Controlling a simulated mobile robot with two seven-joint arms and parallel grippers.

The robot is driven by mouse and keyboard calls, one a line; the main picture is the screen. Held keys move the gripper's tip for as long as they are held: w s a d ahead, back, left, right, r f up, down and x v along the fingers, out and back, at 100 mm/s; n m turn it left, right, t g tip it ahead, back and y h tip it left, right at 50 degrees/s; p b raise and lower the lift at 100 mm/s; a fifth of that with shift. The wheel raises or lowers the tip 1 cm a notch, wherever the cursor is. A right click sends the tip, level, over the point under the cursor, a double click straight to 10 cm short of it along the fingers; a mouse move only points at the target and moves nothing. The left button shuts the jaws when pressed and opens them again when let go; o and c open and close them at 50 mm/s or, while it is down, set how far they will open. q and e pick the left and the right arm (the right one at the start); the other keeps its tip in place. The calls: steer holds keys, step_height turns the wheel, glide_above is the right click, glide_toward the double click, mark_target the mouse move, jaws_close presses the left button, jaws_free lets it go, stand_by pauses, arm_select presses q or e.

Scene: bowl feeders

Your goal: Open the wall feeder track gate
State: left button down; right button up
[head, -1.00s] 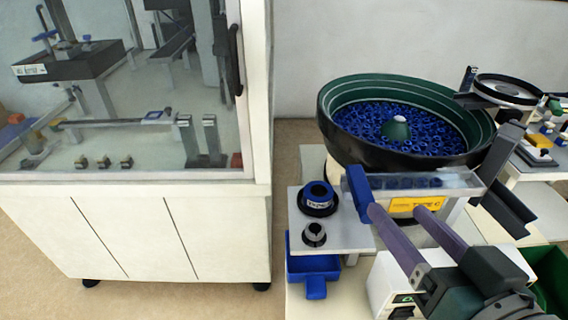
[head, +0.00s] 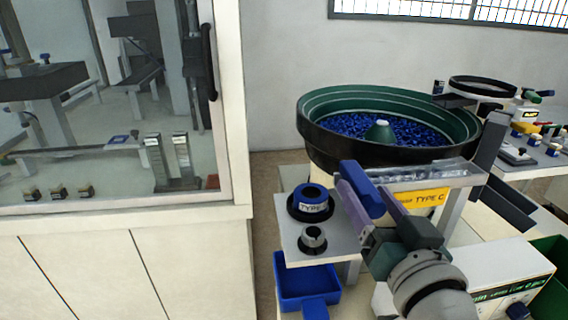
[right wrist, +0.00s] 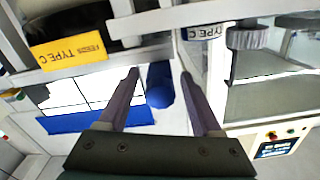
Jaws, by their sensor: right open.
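The feeder bowl (head: 318,133), black outside and green inside, is full of blue parts. Its clear-covered track (head: 430,174) runs along the front above a yellow TYPE C label (head: 422,198). The blue gate (head: 362,184) is at the track's left end. My right gripper (head: 368,196) is open, with its purple fingers on either side of the gate in the head view. In the right wrist view, the blue gate (right wrist: 159,88) shows between the open fingers (right wrist: 160,76), with gaps beside it. Whether they touch it is unclear. My left gripper is out of view.
A plate left of the track bears a blue TYPE C ring (head: 311,199) and a small grey ring (head: 313,238). A blue bin (head: 306,283) is below. A glazed cabinet (head: 231,120) stands at left, and another bowl feeder (head: 485,87) at back right.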

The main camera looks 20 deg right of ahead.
steer(key=shift+w+d, duration=0.1)
steer(key=shift+w, duration=0.35)
steer(key=shift+c, duration=0.3)
jaws_close()
stand_by(0.9)
